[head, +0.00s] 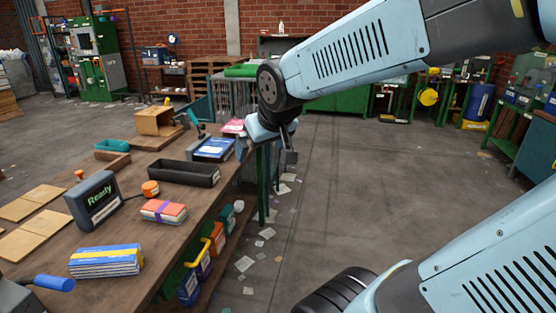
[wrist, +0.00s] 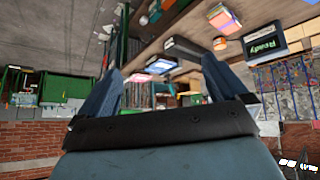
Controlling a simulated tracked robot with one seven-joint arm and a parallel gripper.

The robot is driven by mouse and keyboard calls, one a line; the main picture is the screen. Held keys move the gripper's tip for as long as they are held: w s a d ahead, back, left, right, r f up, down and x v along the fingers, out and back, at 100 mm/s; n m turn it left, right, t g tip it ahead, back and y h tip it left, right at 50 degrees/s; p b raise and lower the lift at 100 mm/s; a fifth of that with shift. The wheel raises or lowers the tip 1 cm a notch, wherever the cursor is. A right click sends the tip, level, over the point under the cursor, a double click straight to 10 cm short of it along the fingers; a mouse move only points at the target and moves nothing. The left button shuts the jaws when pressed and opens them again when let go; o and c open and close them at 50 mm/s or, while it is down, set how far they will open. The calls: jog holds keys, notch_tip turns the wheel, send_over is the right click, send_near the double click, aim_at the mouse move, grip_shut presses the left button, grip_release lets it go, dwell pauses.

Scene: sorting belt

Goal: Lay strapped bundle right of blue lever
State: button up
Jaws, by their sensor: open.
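A bundle of blue-edged cards with a yellow strap (head: 106,261) lies flat at the near end of the wooden bench. A smaller red and orange bundle with a purple strap (head: 163,211) lies farther back; it also shows in the wrist view (wrist: 222,17). A blue lever handle (head: 54,284) sticks out from a grey block at the lower left corner, left of the yellow-strapped bundle. My gripper (head: 268,148) is beyond the bench's right edge near its far end, away from both bundles. In the wrist view my gripper (wrist: 162,88) is open, with nothing between the fingers.
On the wooden bench (head: 130,284) stand a "Ready" display (head: 95,201), a black tray (head: 187,173), an orange button (head: 151,188), cardboard pieces (head: 43,194) and a blue-and-white stack (head: 214,148). Bare bench lies right of the yellow-strapped bundle. Open floor (head: 340,200) with scattered papers is at the right.

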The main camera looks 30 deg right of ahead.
jog(key=s+a+r+m+g, duration=0.1)
jog(key=s+g, duration=0.1)
jog(key=s, duration=0.8)
jog(key=shift+s+a+r, duration=0.25)
jog(key=shift+r, duration=0.05)
dwell(0.4)
